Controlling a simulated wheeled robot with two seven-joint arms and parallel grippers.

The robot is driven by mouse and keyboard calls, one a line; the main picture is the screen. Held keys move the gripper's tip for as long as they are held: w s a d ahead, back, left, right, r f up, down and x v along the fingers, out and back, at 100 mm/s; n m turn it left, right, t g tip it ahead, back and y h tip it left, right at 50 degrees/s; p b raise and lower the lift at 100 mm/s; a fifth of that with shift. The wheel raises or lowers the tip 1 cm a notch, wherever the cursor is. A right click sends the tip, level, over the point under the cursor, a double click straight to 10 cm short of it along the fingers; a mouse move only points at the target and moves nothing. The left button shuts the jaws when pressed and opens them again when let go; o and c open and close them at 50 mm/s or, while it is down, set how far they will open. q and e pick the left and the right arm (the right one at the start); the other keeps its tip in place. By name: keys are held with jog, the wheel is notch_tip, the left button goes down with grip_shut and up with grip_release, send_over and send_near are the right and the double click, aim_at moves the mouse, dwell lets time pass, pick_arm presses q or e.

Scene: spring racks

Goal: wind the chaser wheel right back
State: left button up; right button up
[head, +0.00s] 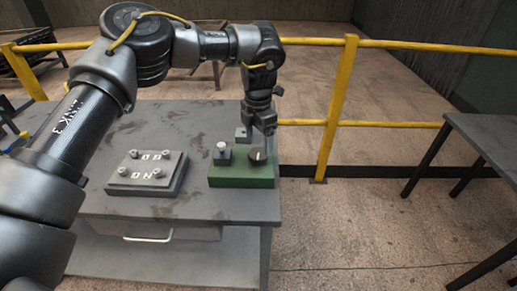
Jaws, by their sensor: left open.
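A green base (240,180) sits near the right edge of the grey table. On it is a dark round wheel (257,157) with a pale mark on its top, which looks like the chaser wheel. My left gripper (268,132) points down just above the wheel and is open. Its fingers partly overlap the wheel's far side, and I cannot tell whether they touch it. My right gripper is not in view.
A grey plate (148,176) with several round knobs and white markings lies left of the green base on the table (110,208). A yellow railing (338,100) runs behind. Another dark table (490,135) stands at right, with open floor between.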

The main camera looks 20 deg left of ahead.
aim_at(258, 153)
pick_arm(q)
notch_tip(258, 153, down, 4)
jog(key=shift+s+r, duration=0.1)
jog(key=shift+r, duration=0.05)
jog(key=shift+f, duration=0.55)
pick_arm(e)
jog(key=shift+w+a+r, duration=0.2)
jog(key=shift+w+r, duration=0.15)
pick_arm(q)
jog(key=shift+c, duration=1)
jog(key=c, duration=0.8)
jog(key=shift+o, duration=0.2)
jog(key=shift+p, duration=0.3)
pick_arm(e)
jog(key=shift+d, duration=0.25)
pick_arm(q)
jog(key=shift+r, duration=0.1)
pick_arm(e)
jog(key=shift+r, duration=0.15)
